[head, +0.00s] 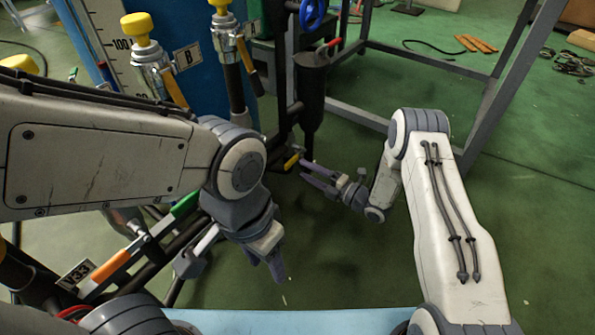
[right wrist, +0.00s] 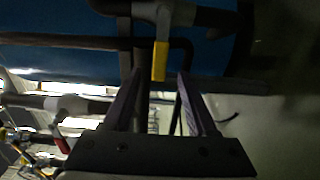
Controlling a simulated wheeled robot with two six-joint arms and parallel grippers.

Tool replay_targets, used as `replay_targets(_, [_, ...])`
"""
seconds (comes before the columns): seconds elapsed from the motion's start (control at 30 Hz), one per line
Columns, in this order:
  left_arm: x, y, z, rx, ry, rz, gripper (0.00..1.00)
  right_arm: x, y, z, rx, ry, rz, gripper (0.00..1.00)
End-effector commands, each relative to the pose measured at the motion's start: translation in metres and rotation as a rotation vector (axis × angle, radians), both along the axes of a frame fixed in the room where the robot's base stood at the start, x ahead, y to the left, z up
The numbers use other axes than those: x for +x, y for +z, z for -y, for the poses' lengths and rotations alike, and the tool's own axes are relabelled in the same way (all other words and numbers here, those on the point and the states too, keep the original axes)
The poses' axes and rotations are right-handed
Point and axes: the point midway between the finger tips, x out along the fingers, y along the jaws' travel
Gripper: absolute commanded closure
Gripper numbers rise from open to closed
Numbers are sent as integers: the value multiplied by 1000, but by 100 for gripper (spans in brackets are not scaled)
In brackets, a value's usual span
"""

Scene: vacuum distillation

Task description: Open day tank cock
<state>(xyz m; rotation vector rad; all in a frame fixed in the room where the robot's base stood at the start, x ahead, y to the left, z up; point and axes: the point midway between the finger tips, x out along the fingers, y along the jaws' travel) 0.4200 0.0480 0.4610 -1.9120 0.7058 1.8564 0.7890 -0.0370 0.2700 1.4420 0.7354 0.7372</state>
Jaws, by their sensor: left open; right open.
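A small cock with a yellow lever (head: 292,160) sits on dark pipework low beside the slim black vessel (head: 312,90); I take it for the day tank cock, though no label on it is readable. My right gripper (head: 303,172) is open, its fingers pointing at this lever from the right. In the right wrist view the yellow lever (right wrist: 160,60) hangs down from a pale valve body, ahead of and between the spread fingers (right wrist: 162,78). Contact cannot be told. My left gripper (head: 275,265) is open and empty, pointing down at the lower middle, away from the lever.
A blue panel (head: 185,30) with yellow-capped valves (head: 140,28) stands at the upper left. Green and orange levers (head: 110,265) with a V33 tag lie lower left. A grey frame (head: 500,105) stands behind my right arm. Green floor is open at centre and right.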

Motion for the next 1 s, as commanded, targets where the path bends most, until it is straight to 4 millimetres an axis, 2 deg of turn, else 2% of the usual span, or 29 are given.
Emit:
replay_targets(0.03, [0,-10,0,0,0,0,50,5,-4,-9,-1,4,4,43])
replay_targets(0.23, [0,-21,0,0,0,0,50,20,-2,-28,-1,2,1,43])
replay_targets(0.6, [0,-22,0,0,0,0,50,25,1,-33,0,-1,-1,43])
replay_targets(0.63, [0,-22,0,0,0,0,50,25,0,-33,0,-1,-1,46])
replay_targets(0.77, [0,-22,0,0,0,0,50,24,0,-33,0,-2,-1,96])
replay_targets(0.8, [0,-22,0,0,0,0,50,24,0,-33,0,-2,-1,100])
replay_targets(1.0, [0,-22,0,0,0,0,50,24,0,-33,0,-2,-1,100])
